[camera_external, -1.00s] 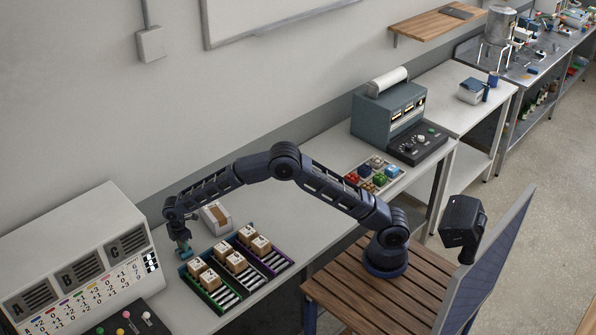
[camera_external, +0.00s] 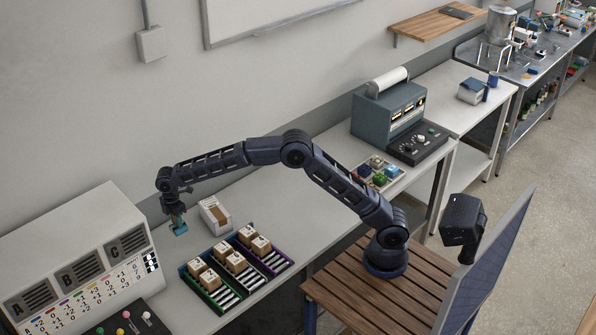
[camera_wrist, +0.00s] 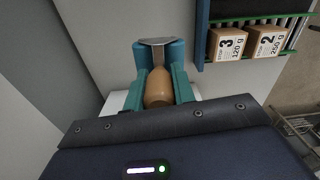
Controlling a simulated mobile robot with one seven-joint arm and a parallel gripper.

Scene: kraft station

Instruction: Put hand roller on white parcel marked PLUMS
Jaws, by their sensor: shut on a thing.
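My gripper (camera_external: 180,228) has teal fingers and hangs above the pale bench, left of a white box with a brown face (camera_external: 214,214). In the wrist view my gripper (camera_wrist: 160,75) is shut on the hand roller (camera_wrist: 158,88), whose rounded tan wooden handle shows between the fingers, with a grey metal part beyond it. The roller's far end is largely hidden. The white box stands close to my gripper, apart from it in the external view; any lettering on it is too small to read, so I cannot tell whether it says PLUMS.
Racks with several brown cartons (camera_external: 209,280) stand right of my gripper. A large white panel labelled A, B, C (camera_external: 80,262) stands to the left. A tray of coloured items (camera_external: 378,170) and a grey machine (camera_external: 388,112) are farther right. Bare bench lies between.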

